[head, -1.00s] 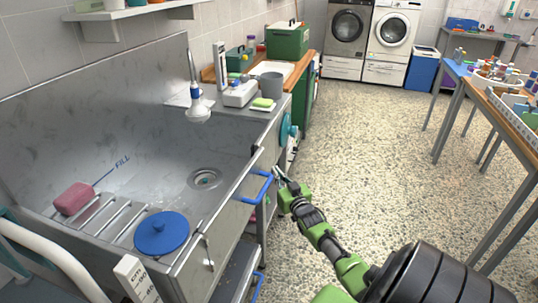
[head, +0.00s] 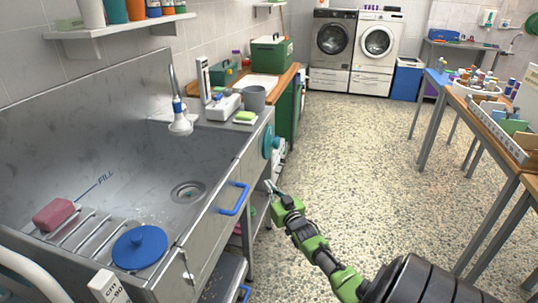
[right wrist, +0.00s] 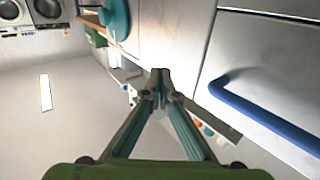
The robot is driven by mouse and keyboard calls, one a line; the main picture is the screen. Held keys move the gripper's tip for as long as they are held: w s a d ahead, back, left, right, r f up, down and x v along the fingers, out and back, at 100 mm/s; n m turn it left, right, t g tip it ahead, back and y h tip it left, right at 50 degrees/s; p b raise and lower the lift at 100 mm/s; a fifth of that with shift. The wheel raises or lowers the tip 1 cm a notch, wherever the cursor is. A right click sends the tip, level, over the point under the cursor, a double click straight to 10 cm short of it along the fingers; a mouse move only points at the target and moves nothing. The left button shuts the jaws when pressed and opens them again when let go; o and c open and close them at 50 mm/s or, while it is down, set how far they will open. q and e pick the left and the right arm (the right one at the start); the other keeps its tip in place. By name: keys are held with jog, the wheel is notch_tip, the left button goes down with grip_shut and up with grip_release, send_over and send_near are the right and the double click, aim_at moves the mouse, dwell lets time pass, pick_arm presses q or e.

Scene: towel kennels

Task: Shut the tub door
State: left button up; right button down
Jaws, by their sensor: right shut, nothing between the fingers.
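The grey metal tub (head: 110,105) fills the left of the head view. Its door (head: 215,222) is a metal panel in the tub's front side with a blue bar handle (head: 233,198). The door lies about in line with the front wall; I cannot tell if it is fully shut. The handle also shows large at the right of the right wrist view (right wrist: 262,115). My right gripper (head: 270,187) is shut and empty, just right of the handle and apart from it. It points toward the tub's front in the right wrist view (right wrist: 160,75). My left gripper is not in view.
A teal round knob (head: 271,142) sticks out beyond the door. A blue lid (head: 140,247) and a pink soap bar (head: 54,214) lie at the rack in the tub. A table (head: 492,125) with bottles stands right. The floor between is clear.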

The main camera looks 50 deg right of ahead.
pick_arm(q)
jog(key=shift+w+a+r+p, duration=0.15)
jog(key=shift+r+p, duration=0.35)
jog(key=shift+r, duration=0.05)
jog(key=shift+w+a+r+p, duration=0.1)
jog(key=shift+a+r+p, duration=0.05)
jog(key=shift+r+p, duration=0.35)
pick_arm(e)
jog(key=s+d, duration=0.4)
jog(key=s, duration=0.4)
jog(key=shift+s, duration=0.25)
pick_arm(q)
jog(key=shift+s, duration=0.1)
